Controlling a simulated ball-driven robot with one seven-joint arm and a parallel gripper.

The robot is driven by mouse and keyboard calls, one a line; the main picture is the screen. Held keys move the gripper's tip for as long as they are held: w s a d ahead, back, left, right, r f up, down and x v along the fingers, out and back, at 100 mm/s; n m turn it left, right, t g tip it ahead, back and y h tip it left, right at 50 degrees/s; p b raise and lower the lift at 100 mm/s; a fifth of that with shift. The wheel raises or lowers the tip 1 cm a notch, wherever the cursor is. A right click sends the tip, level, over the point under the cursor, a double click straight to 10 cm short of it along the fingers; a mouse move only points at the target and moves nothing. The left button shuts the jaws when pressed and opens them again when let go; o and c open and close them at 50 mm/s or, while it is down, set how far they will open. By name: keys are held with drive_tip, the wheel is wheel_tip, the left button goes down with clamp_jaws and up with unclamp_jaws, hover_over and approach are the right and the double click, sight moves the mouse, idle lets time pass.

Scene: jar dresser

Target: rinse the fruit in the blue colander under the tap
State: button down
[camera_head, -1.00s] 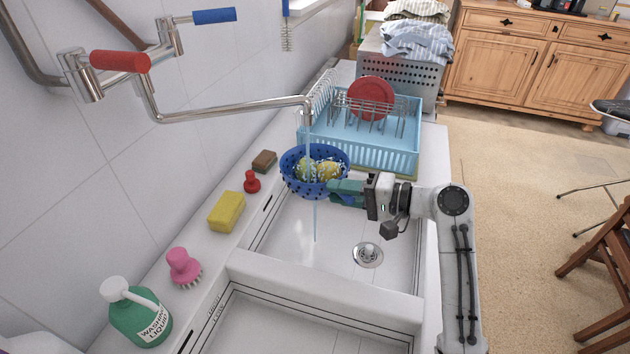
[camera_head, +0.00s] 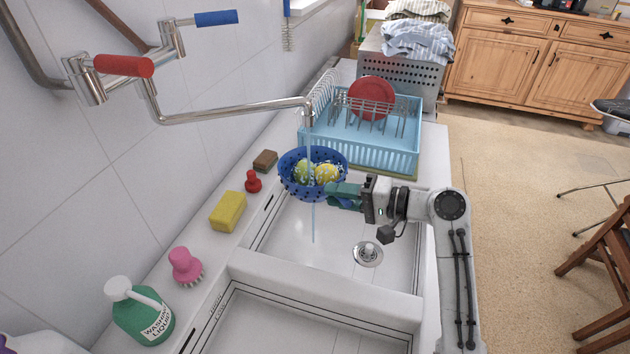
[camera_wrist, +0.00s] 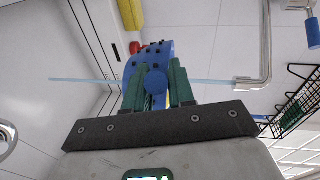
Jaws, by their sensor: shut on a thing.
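The blue colander (camera_head: 297,190) is held over the far sink basin, beneath the tap (camera_head: 307,108). Yellow-green fruit (camera_head: 326,173) lies inside it. A thin stream of water (camera_head: 313,222) runs from the spout down through the colander and on into the basin. My gripper (camera_head: 343,196) comes from the right, and its green fingers are shut on the colander's right side. In the wrist view, the fingers (camera_wrist: 157,85) close around a round blue part of the colander (camera_wrist: 148,60). The fruit is mostly hidden there.
A light-blue dish rack (camera_head: 372,152) with a red plate (camera_head: 371,97) stands just behind. A brown sponge (camera_head: 265,161), red stopper (camera_head: 253,182), yellow sponge (camera_head: 228,212), pink brush (camera_head: 185,265) and green washing-liquid bottle (camera_head: 143,315) line the left ledge. A divider separates the basins.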

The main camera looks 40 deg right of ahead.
drive_tip(key=shift+w+d+r, duration=0.1)
drive_tip(key=shift+d, duration=0.4)
drive_tip(key=s+d+p, duration=0.1)
drive_tip(key=s+p, duration=0.1)
drive_tip(key=s, duration=0.6)
drive_tip(key=shift+d+p, duration=0.25)
drive_tip(key=shift+p, duration=0.15)
idle(1.3)
drive_tip(key=s+d+r+p, duration=0.1)
drive_tip(key=s+r+p, duration=0.3)
drive_tip(key=shift+s, duration=0.4)
idle(1.5)
